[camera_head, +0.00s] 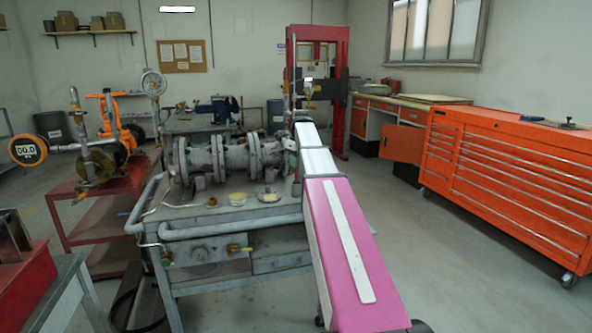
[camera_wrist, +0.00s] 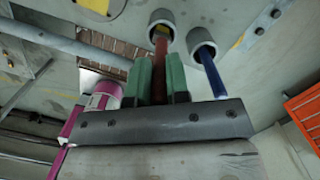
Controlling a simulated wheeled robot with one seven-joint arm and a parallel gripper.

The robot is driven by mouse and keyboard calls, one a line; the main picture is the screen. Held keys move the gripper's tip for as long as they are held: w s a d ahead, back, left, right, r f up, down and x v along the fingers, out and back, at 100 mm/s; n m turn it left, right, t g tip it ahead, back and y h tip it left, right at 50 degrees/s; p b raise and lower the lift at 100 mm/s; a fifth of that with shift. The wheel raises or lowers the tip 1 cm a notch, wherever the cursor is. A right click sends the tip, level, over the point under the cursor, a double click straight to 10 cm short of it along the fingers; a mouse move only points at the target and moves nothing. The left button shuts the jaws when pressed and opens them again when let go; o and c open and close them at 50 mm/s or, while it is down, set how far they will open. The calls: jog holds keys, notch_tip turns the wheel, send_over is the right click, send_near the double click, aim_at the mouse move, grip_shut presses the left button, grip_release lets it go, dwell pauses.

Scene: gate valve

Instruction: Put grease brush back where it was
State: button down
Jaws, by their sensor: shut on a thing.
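In the wrist view my gripper (camera_wrist: 161,74) has its two green fingers closed on a reddish-brown handle (camera_wrist: 160,66), which I take to be the grease brush. The handle's far end lies at the mouth of a grey round holder (camera_wrist: 153,17). I cannot tell how far into it the handle reaches, and the bristles are not clearly visible. A second grey round holder (camera_wrist: 192,35), just to the right, has a blue-handled tool (camera_wrist: 211,72) in it. In the head view the brush is too small or hidden behind my arm to make out.
A grey work table (camera_head: 225,210) carries a large flanged gate valve (camera_head: 215,157) and small dishes (camera_head: 269,197). A red press frame (camera_head: 331,75) stands behind. An orange tool cabinet (camera_head: 505,180) is at right. A red cart (camera_head: 100,200) with gauges is at left. Floor between table and cabinet is clear.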

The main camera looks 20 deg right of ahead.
aim_at(296, 179)
jog(key=shift+f, duration=1.6)
jog(key=c, duration=1.1)
grip_release()
notch_tip(296, 179, up, 12)
jog(key=s, duration=0.1)
jog(key=shift+d, duration=0.4)
jog(key=shift+s, duration=0.1)
